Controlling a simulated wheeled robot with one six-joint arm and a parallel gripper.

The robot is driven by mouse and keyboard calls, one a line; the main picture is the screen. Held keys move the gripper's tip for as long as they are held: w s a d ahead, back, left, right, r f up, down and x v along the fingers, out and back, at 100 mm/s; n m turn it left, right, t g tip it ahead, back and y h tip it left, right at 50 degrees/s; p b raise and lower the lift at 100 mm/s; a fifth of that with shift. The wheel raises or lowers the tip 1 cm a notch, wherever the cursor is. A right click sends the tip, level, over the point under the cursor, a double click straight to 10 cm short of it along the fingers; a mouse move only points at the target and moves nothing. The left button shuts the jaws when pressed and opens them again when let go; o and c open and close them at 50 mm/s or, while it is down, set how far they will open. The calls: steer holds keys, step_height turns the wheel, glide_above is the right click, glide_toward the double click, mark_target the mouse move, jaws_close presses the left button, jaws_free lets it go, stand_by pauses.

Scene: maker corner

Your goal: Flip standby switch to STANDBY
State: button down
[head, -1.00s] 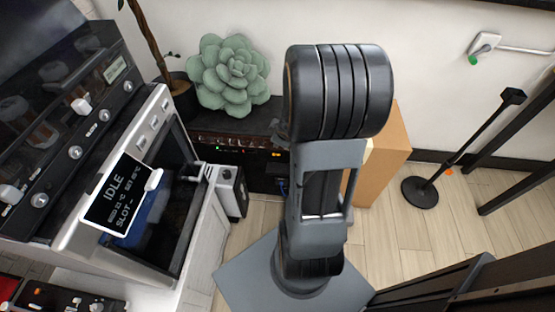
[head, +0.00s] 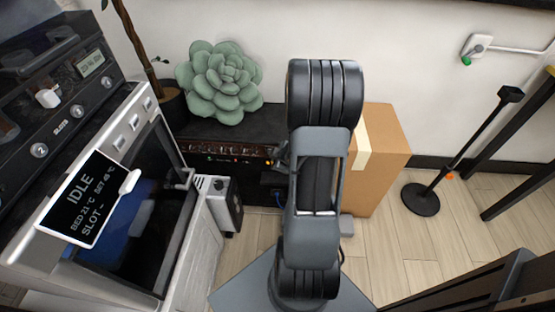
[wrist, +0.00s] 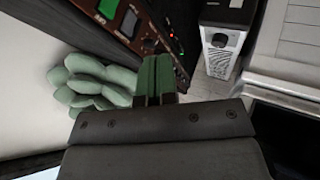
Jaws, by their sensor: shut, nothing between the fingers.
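A black amplifier-like unit (head: 225,150) with a row of knobs and small green and orange lights stands against the wall in the head view.
A white-and-black box (head: 228,203) and a machine reading IDLE (head: 90,200) stand left. A cardboard box (head: 385,160) and black stand (head: 421,198) are right.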

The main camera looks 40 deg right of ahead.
mark_target(269, 152)
steer(key=w+d+f+b, duration=0.2)
steer(key=w+d+f, duration=0.1)
steer(key=w+f, duration=0.2)
steer(key=shift+w+f, duration=0.25)
steer(key=shift+w, duration=1.05)
steer(key=shift+d, duration=0.1)
steer(key=shift+w+d+r+p, duration=0.2)
steer(key=shift+r+p, duration=0.1)
steer(key=shift+p, duration=0.2)
steer(key=shift+f, duration=0.2)
steer(key=shift+r, duration=0.15)
